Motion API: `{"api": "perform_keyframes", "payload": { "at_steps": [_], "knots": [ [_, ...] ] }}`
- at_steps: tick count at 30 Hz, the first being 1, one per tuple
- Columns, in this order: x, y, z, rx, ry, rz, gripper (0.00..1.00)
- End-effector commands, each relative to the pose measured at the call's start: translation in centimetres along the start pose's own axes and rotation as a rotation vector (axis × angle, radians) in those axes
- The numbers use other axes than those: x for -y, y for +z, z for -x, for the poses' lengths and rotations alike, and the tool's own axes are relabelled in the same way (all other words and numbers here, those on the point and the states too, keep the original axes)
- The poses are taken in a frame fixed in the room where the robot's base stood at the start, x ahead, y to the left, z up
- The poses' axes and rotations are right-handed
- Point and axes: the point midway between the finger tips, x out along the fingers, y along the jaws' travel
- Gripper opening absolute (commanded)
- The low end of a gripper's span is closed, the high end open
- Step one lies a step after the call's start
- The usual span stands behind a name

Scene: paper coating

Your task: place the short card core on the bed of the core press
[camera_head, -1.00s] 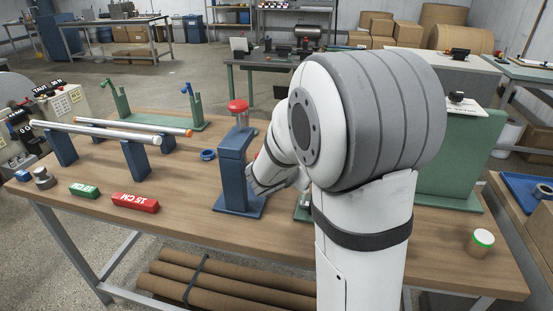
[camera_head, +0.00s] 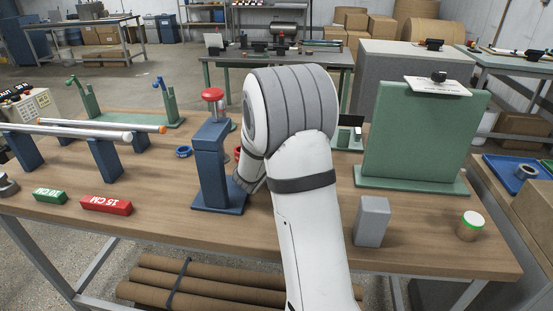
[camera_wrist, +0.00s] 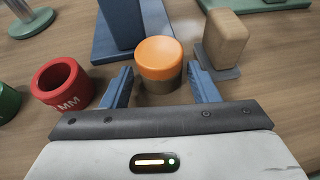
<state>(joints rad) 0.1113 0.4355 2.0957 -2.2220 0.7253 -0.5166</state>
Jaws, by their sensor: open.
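A short brown cylinder with an orange top (camera_wrist: 160,61), which looks like the short card core, stands upright on the table in the wrist view. My gripper (camera_wrist: 160,88) is open, with one blue finger on each side of it; I cannot tell whether either touches. The blue press (camera_head: 212,155) with a red knob stands left of my arm in the head view; it looks like the core press. Its blue base plate (camera_head: 214,206) is partly hidden by my wrist. A blue base (camera_wrist: 106,50) with a post also shows behind the cylinder in the wrist view.
A red ring (camera_wrist: 64,84) lies left of my gripper, with a green one (camera_wrist: 7,104) beyond. A tan block (camera_wrist: 225,38) stands to the right.

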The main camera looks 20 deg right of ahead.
Motion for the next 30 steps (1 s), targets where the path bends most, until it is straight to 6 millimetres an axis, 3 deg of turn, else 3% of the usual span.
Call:
{"api": "perform_keyframes", "payload": {
  "at_steps": [3, 10, 23, 30],
  "knots": [
    [0.04, 0.02, -0.97, 0.0, 0.0, 0.0, 0.54],
    [0.07, 0.02, -1.08, 0.0, 0.0, -0.001, 0.54],
    [0.13, 0.04, -1.08, 0.0, -0.001, -0.002, 0.19],
    [0.16, 0.39, -0.96, 0.001, -0.002, -0.002, 0.17]
  ]
}}
